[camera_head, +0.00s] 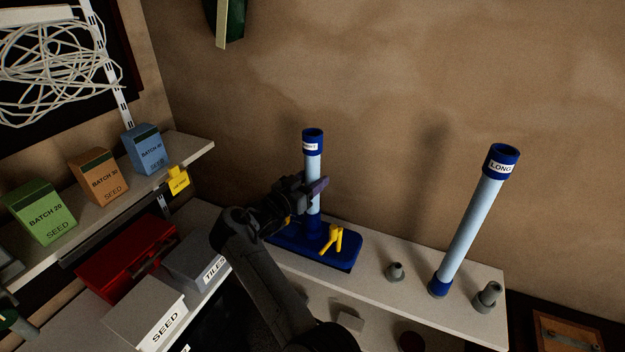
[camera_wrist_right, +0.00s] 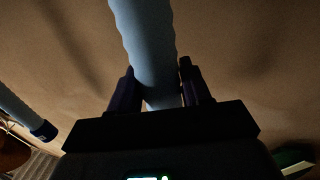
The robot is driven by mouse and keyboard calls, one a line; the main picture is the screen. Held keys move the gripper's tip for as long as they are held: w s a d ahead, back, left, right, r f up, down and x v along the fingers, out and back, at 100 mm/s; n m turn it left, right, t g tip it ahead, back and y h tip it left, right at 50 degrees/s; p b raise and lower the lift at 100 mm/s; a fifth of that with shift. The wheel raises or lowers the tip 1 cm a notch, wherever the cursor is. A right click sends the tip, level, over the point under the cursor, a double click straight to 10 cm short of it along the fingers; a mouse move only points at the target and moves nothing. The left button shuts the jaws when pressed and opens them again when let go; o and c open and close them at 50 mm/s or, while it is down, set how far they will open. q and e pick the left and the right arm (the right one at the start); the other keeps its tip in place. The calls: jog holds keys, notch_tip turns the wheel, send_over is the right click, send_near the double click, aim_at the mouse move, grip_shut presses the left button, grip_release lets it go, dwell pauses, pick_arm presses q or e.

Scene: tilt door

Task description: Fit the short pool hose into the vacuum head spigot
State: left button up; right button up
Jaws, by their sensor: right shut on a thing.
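The short hose (camera_head: 313,170) is light blue with dark blue cuffs and stands about upright at the middle of the head view. Its label is partly legible. My right gripper (camera_head: 312,193) is shut around its shaft, and the right wrist view shows the hose (camera_wrist_right: 146,40) between both fingers (camera_wrist_right: 158,92). The dark blue vacuum head (camera_head: 345,262) lies on the shelf right under the hose. The hose's lower end lines up with the spigot (camera_head: 313,226); I cannot tell whether it is seated inside. A yellow lever (camera_head: 335,240) stands on the vacuum head. My left gripper is not in view.
The long hose (camera_head: 472,222) stands tilted on the shelf (camera_head: 440,318) at the right, between two grey fittings (camera_head: 395,272) (camera_head: 487,298). Seed boxes (camera_head: 45,212) and a red case (camera_head: 125,255) sit at the left. The wall is close behind the vacuum head.

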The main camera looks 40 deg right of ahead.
jog(key=shift+f+b, duration=0.6)
jog(key=shift+f, duration=0.25)
jog(key=o, duration=1.3)
jog(key=shift+a, duration=0.1)
